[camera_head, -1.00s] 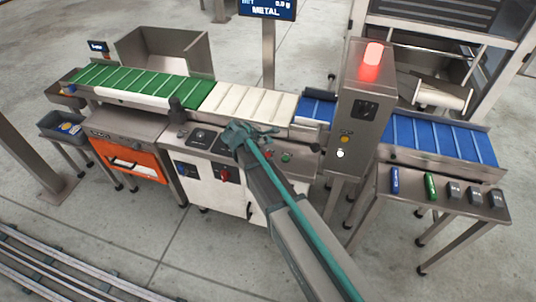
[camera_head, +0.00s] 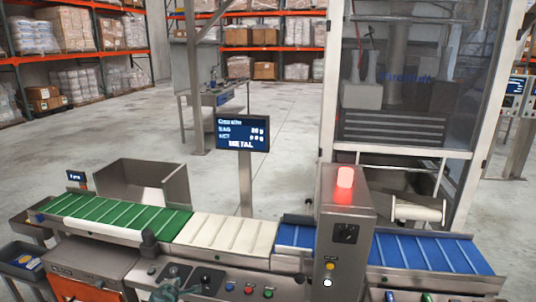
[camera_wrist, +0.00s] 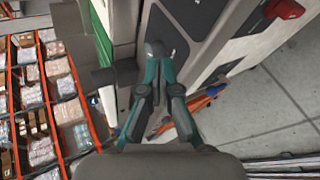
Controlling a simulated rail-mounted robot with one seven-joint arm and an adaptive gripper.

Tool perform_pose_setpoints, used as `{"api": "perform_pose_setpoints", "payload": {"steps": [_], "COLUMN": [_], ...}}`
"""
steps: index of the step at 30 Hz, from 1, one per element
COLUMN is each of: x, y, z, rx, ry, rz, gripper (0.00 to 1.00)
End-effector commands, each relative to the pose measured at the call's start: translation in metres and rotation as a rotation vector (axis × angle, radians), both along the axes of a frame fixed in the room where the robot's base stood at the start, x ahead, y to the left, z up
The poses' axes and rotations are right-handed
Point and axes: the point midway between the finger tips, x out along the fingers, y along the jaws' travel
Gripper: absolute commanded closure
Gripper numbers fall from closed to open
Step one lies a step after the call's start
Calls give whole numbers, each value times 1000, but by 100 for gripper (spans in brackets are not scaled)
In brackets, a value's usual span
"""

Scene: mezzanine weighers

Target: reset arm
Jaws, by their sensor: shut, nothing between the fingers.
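My gripper (camera_head: 178,289) shows at the bottom edge of the head view, over the grey control panel (camera_head: 225,282) at the front of the conveyor line. Most of my arm is outside that view. In the wrist view my gripper (camera_wrist: 158,62) has its teal fingers drawn together with nothing held. A dark rounded knob (camera_wrist: 155,47) shows at the fingertips against the panel; I cannot tell whether they touch.
Green (camera_head: 125,218), white (camera_head: 228,233) and blue (camera_head: 425,252) belts run behind the panel. A grey column (camera_head: 345,240) with a lit red lamp (camera_head: 344,177) rises at right. A screen (camera_head: 242,133) reads METAL. Open floor lies behind, before pallet racks (camera_head: 110,60).

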Motion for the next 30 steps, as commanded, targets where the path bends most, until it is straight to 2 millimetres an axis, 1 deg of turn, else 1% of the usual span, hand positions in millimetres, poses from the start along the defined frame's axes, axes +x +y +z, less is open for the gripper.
{"api": "perform_pose_setpoints", "payload": {"steps": [1,3,5,6,8,9,11,14,17,18,20,21,23,24,26,27,29,30], "x": [-8,-19,-30,-36,-41,-42,-42,-43,-44,-45,-48,-51,-57,-63,-75,-84,-101,-115], "y": [17,36,48,49,42,34,19,-8,-41,-57,-84,-105,-140,-165,-202,-227,-262,-286], "z": [-7,-15,-27,-38,-52,-61,-73,-94,-116,-125,-141,-152,-169,-182,-200,-211,-227,-237], "rx": [32,84,134,165,198,213,229,244,253,254,257,258,258,258,259,259,261,261], "ry": [-5,-5,6,22,49,66,92,134,179,199,233,259,302,333,382,414,465,499], "rz": [25,52,67,66,46,26,-6,-66,-139,-174,-232,-278,-355,-412,-500,-559,-651,-713], "gripper": [100,100,100,100,100,100,100,100,100,100,100,100,100,100,100,100,100,100]}}
